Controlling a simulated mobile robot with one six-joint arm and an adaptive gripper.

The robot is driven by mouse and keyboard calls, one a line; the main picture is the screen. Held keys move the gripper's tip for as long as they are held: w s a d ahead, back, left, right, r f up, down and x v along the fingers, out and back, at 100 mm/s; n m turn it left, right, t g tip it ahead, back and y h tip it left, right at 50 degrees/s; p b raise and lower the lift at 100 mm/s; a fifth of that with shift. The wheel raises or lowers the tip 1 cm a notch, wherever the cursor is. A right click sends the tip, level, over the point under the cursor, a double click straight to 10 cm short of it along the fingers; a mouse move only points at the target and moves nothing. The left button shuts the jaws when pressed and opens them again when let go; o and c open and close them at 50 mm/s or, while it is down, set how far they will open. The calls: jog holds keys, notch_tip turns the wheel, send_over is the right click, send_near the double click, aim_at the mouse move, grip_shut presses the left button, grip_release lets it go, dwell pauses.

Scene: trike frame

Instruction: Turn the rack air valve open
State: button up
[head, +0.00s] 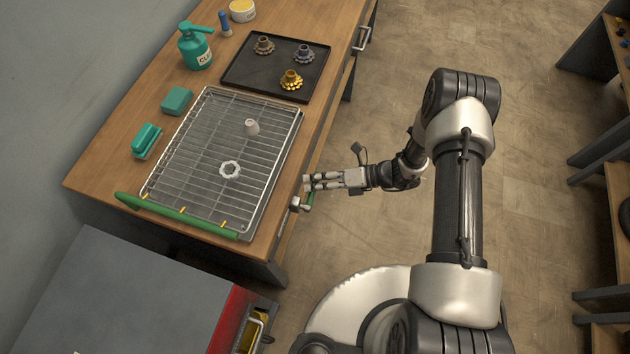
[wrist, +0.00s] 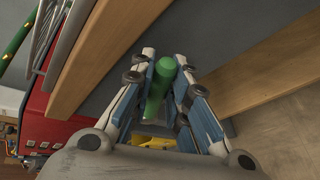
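The rack air valve (head: 296,204) is a small silver fitting with a green lever at the workbench's front edge, near the wire rack's lower right corner. My gripper (head: 307,183) is beside it in the head view, pointing left toward the bench edge. In the wrist view the green lever (wrist: 160,80) lies between my two fingers (wrist: 165,72). The fingers are apart, with the lever close to both pads; I see no clear grip on it. The valve's silver body is hidden in the wrist view.
The wire rack (head: 205,106) with its green front bar (head: 170,214) lies on the wooden workbench (head: 115,170). A red-fronted grey cabinet (head: 228,322) stands below left.

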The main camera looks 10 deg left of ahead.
jog(key=o, duration=0.4)
dwell(0.3)
jog(key=f+m+g+b, duration=0.1)
jog(key=f+m+b, duration=0.1)
jog(key=w+f+m+g+y+b, duration=0.1)
jog(key=f+b, duration=0.1)
jog(key=shift+m+b, duration=0.4)
jog(key=w+f+p+v, duration=0.1)
jog(key=v, duration=1.6)
jog(key=s+d+r+n+h, duration=0.1)
jog(key=r+n+h, duration=0.3)
jog(key=r+n, duration=0.4)
jog(key=s+d+r+n+t+h+b, duration=0.1)
jog(key=r+n+h, duration=0.4)
jog(key=r, duration=1.3)
jog(key=shift+s+d+r+n, duration=0.2)
jog(key=shift+s+d+n, duration=0.3)
jog(key=shift+s+n, duration=1.05)
